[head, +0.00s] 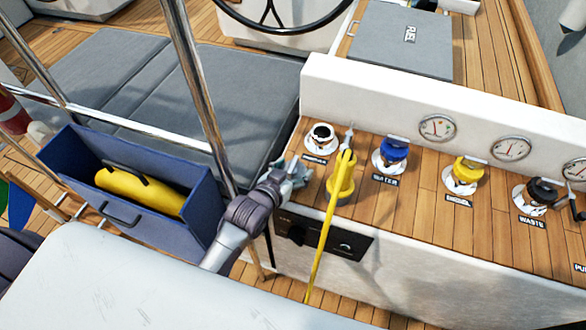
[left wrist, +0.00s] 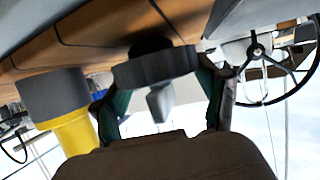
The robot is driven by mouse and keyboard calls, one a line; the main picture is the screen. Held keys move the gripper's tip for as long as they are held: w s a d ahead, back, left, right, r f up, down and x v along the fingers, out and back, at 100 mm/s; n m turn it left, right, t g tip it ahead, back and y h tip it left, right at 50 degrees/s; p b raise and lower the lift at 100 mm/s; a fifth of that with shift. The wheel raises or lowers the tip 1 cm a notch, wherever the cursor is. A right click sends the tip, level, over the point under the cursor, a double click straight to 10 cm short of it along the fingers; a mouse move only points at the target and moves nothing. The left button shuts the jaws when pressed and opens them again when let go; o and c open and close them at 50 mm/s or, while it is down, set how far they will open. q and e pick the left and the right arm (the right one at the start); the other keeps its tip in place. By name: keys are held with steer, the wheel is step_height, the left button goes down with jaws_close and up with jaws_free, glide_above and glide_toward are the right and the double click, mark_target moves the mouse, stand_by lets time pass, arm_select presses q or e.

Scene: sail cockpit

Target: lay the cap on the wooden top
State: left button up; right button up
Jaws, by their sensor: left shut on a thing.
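My left gripper (head: 292,174) is over the left end of the wooden top (head: 425,205), just left of a yellow plug with a cord (head: 341,180). It is shut on the cap (left wrist: 155,68), a dark round disc with a grey tab, seen in the left wrist view between the two fingers (left wrist: 165,100). The cap is close to the planks; I cannot tell whether it touches them. In the head view the gripper hides most of it. An uncapped fitting with a dark opening (head: 321,138) is behind the gripper. My right gripper does not show.
Blue (head: 393,151), yellow (head: 466,170) and black (head: 541,190) capped fittings stand along the top to the right. A white wall with gauges (head: 437,127) rises behind. The yellow cord hangs over the front edge. A steel post (head: 200,95) and a blue bin (head: 190,235) are left.

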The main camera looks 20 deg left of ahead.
arm_select(q)
steer(key=o, duration=1.3)
steer(key=shift+f, duration=0.15)
steer(key=shift+c, duration=0.2)
steer(key=v, duration=1.2)
steer(key=shift+r, duration=0.25)
